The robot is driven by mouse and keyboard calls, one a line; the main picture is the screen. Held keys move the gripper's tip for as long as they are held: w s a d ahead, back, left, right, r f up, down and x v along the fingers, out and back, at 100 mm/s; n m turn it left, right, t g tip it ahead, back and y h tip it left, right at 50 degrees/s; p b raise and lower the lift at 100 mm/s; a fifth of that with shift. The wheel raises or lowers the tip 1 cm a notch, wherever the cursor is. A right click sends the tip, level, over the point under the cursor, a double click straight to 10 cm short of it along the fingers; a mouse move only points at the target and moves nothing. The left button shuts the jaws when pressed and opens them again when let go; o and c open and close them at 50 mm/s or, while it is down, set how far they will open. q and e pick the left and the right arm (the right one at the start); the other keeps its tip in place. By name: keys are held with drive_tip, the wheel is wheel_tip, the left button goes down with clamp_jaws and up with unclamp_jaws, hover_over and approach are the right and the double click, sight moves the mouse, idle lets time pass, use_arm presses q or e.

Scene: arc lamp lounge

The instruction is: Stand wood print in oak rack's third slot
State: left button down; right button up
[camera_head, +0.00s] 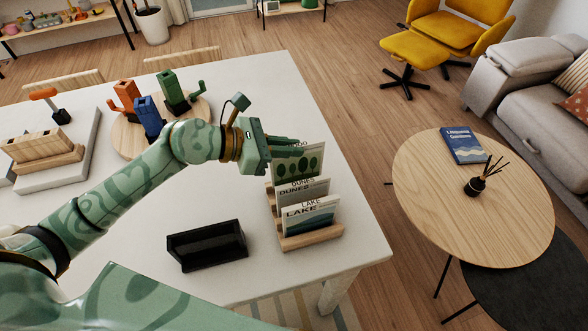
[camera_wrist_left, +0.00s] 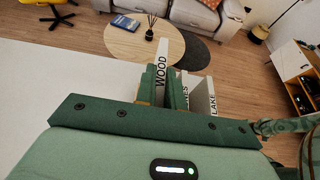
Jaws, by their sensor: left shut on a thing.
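The wood print (camera_head: 299,163), a card with dark green trees, stands upright at the far end of the oak rack (camera_head: 312,240). My left gripper (camera_head: 285,142) is shut on its upper part. In the left wrist view the edge of the wood print (camera_wrist_left: 162,66) shows between the green fingers (camera_wrist_left: 163,88). The dunes print (camera_head: 318,187) and the lake print (camera_head: 312,216) stand in the rack in front of it. The wood print's lower edge is hidden, so I cannot tell whether it is seated. My right gripper is out of view.
An empty black tray (camera_head: 207,246) lies left of the rack on the white table (camera_head: 230,190). Colored figures stand on a round wooden board (camera_head: 128,140) farther back. A round wood table (camera_head: 500,210) with a blue book (camera_head: 461,146) is at the right.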

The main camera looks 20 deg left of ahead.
sight(288, 165)
use_arm(q)
wheel_tip(288, 165, down, 5)
drive_tip(key=shift+f+b, duration=0.1)
drive_tip(key=shift+b, duration=0.4)
drive_tip(key=shift+f, duration=0.1)
drive_tip(key=shift+s, duration=0.1)
drive_tip(key=shift+f, duration=0.15)
drive_tip(key=c, duration=1.5)
unclamp_jaws()
drive_tip(key=v, duration=1.2)
drive_tip(key=shift+r+b, duration=0.2)
drive_tip(key=shift+b, duration=0.2)
